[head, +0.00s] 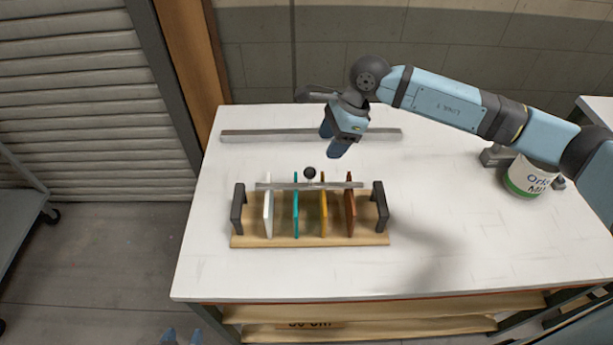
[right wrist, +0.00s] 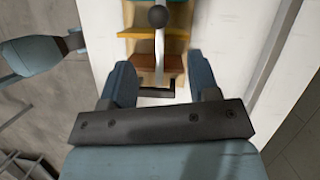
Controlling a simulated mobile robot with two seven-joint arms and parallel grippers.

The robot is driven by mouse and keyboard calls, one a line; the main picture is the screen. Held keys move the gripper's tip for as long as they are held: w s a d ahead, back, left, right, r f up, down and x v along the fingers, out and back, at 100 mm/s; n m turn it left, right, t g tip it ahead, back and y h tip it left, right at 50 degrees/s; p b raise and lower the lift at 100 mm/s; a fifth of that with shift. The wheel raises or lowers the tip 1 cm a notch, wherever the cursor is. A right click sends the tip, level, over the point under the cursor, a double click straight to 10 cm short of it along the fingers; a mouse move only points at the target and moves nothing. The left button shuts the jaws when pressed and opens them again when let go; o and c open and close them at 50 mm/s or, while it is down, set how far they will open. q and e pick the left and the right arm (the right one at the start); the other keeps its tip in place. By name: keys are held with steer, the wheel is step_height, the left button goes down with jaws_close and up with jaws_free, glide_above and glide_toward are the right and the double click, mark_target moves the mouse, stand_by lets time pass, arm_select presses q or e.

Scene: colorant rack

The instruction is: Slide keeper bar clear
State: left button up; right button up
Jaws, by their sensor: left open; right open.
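The keeper bar (head: 335,185) is a thin grey strip lying across the top of the colorant rack. A round black knob (head: 309,173) stands up from it. The rack has a wooden base (head: 310,241) and dark end posts. White, teal, yellow and brown upright plates stand under the bar. My right gripper (head: 332,143) is open and empty, above and behind the rack's right half. In the right wrist view, the knob (right wrist: 158,16) and bar lie ahead, beyond the open fingers (right wrist: 160,78). My left gripper (head: 182,337) is open at the bottom edge, off the table.
A long grey rail (head: 250,136) lies along the back of the white table (head: 440,250). A labelled can (head: 528,178) stands at the right beside a grey metal fixture (head: 495,156). A wall is behind the table.

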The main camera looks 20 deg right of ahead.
mark_target(310, 177)
steer(key=p+x, duration=0.2)
steer(key=x, duration=1)
steer(key=shift+a+f, duration=0.15)
